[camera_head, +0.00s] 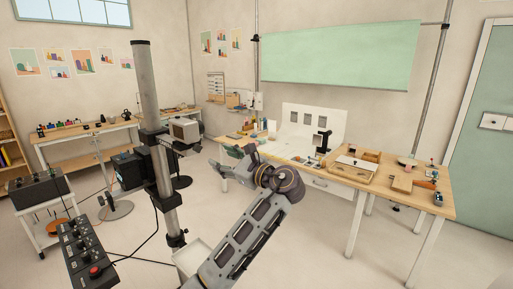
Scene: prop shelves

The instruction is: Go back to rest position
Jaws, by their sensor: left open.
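My left arm rises from the bottom middle of the head view and bends at a round dark joint. Its left gripper (234,158) points to the left from there, in front of the left end of the long wooden worktable (432,204). The gripper is open and small in the view, and I see nothing held in it. My right gripper is not in view.
A grey upright post (146,92) with boxy equipment stands left of my arm. A black control panel (84,257) with a red button is at the lower left. A dark box sits on a white cart (50,212). Bare floor (330,255) lies at the lower right.

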